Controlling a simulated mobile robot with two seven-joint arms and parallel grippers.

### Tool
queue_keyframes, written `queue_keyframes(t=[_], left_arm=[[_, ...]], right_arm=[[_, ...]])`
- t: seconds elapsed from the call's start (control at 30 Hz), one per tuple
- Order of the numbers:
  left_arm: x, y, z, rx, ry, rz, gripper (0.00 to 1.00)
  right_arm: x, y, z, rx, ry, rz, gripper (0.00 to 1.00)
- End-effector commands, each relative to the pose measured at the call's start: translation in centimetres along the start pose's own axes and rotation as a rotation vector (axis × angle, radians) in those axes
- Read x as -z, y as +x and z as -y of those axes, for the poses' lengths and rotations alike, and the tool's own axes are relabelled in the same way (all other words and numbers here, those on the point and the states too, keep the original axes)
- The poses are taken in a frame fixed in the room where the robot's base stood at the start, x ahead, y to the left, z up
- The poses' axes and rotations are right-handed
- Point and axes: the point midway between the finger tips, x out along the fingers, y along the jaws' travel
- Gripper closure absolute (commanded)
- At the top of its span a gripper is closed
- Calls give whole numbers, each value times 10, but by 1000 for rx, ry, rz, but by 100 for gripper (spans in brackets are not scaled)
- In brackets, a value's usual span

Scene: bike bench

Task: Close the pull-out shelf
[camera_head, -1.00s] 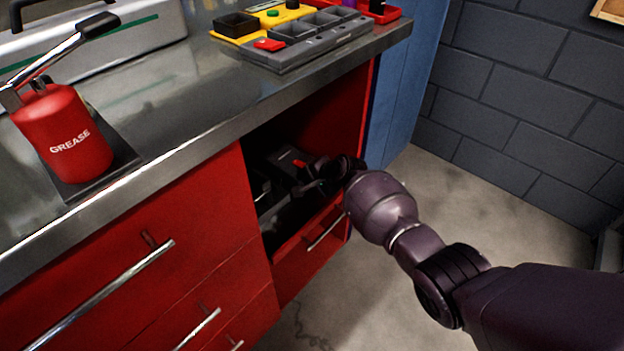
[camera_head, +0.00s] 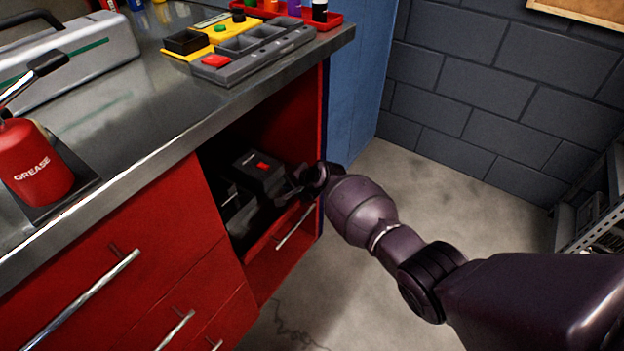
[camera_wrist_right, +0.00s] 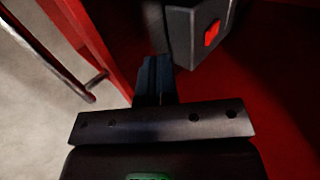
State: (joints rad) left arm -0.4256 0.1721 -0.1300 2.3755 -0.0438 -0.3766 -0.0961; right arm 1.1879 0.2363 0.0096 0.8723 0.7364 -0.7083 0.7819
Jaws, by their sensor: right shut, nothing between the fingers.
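The pull-out shelf (camera_head: 262,243) is a red-fronted unit in the open bay under the bench top, with a silver handle (camera_head: 296,228) on its front. Its handle also shows at the left of the right wrist view (camera_wrist_right: 92,88). A dark grey box with a red button (camera_head: 258,172) stands inside the bay; it also shows in the wrist view (camera_wrist_right: 190,28). My right gripper (camera_head: 290,188) is at the bay's opening, beside the box and above the shelf front. In the wrist view its fingers (camera_wrist_right: 154,75) are together and empty. Whether they touch the shelf is unclear. My left gripper is out of view.
Red drawers with silver handles (camera_head: 85,305) fill the cabinet at left. On the metal bench top (camera_head: 130,115) stand a red grease can (camera_head: 35,165), a toolbox (camera_head: 85,55) and a grey parts tray (camera_head: 262,50). The floor (camera_head: 400,200) at right is open.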

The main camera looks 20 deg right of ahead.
Motion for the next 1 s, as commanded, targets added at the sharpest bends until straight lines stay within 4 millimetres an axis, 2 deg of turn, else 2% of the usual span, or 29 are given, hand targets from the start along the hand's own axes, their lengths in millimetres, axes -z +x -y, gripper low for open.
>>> queue_keyframes(t=[0.03, 0.2, 0.4, 0.6, 1.0], left_arm=[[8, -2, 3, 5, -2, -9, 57], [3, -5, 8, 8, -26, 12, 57], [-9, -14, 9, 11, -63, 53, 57], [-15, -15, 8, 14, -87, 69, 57], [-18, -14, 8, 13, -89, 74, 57]], right_arm=[[3, -17, 16, 15, -8, -7, 100], [3, -45, 14, 13, -7, -7, 100], [2, -70, 9, 9, -5, -4, 100], [1, -79, 4, 3, -2, -1, 100], [0, -79, 0, -1, 0, 1, 100]])
